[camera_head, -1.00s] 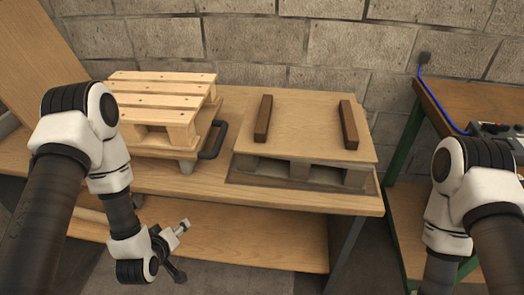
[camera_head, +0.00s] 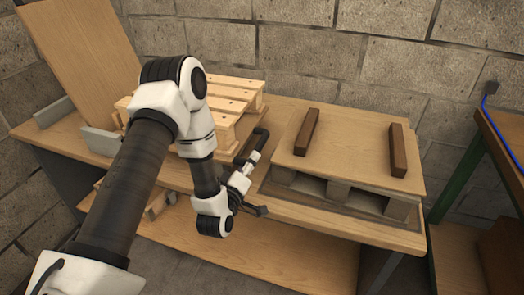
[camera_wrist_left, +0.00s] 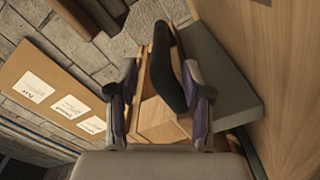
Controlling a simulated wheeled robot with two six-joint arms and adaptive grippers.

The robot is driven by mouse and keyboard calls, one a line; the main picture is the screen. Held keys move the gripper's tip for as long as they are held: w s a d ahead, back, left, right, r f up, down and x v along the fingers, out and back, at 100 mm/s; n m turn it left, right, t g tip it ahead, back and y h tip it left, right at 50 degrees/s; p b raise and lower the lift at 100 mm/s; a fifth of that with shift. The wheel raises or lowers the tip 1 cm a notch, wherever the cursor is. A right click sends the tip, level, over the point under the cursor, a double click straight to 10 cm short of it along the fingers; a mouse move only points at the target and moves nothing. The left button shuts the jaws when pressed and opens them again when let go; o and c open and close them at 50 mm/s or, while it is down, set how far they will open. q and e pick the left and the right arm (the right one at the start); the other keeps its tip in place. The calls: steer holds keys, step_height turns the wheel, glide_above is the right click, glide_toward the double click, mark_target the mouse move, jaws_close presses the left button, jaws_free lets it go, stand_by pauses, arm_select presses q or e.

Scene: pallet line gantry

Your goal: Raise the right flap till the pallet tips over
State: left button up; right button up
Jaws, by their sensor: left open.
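The pale slatted pallet (camera_head: 232,97) lies on the left part of the bench, partly hidden behind my left arm. The dark bar handle (camera_head: 257,143) of the right flap stands out at the pallet's right side; the flap itself is mostly hidden. My left gripper (camera_head: 256,184) is open, close to the handle on its near side. In the left wrist view the dark handle (camera_wrist_left: 172,75) lies between the two spread fingers, with pale wood (camera_wrist_left: 160,122) behind it. Whether a finger touches it I cannot tell. My right gripper is out of view.
A wooden panel (camera_head: 80,45) leans upright at the left. A board (camera_head: 350,150) with two dark bars (camera_head: 306,132) lies on a raised base at the right of the bench (camera_head: 385,235). A block wall closes the back. Another table (camera_head: 500,135) stands at far right.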

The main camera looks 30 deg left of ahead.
mark_target(255, 149)
arm_select(q)
steer(key=x, duration=0.5)
steer(key=shift+w+a, duration=0.1)
steer(key=shift+w, duration=0.3)
steer(key=shift+c, duration=0.3)
jaws_close()
